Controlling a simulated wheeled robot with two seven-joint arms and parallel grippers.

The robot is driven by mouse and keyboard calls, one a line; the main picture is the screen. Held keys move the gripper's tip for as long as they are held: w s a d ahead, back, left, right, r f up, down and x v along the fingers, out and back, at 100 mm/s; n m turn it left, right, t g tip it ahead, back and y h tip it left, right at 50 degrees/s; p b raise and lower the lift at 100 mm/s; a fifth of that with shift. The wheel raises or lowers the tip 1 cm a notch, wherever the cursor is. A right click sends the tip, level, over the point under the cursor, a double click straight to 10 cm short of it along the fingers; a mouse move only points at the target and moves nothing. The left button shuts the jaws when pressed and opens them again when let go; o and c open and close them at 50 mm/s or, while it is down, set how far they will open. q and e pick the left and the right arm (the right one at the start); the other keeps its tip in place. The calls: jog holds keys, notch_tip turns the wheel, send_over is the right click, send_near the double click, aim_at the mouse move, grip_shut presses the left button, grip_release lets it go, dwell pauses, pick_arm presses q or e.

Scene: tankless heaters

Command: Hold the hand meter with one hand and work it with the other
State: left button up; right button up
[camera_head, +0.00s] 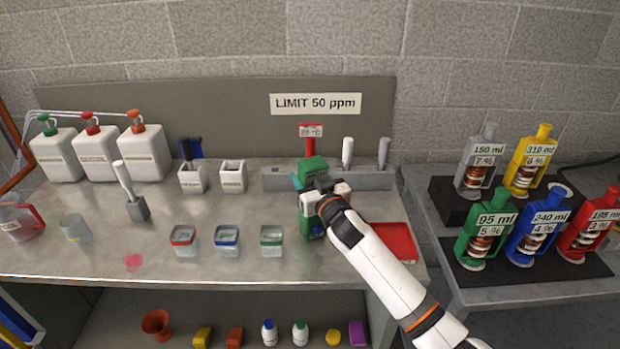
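A green and white device that looks like the hand meter (313,167) is at the front of the grey rack, right of the bench's middle. Its green top shows above my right gripper (324,187), and a green part with a small blue spot shows below it. My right arm comes in from the lower right and its gripper is at the device, covering its middle. The fingertips are hidden, so I cannot tell whether they grip it. My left gripper is not in view.
Labelled coloured units (484,232) fill the right-hand bench.

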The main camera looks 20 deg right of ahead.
jog(key=o, duration=1.2)
jog(key=s, duration=0.4)
jog(key=s+d, duration=0.1)
jog(key=s, duration=0.7)
jog(key=shift+d, duration=0.2)
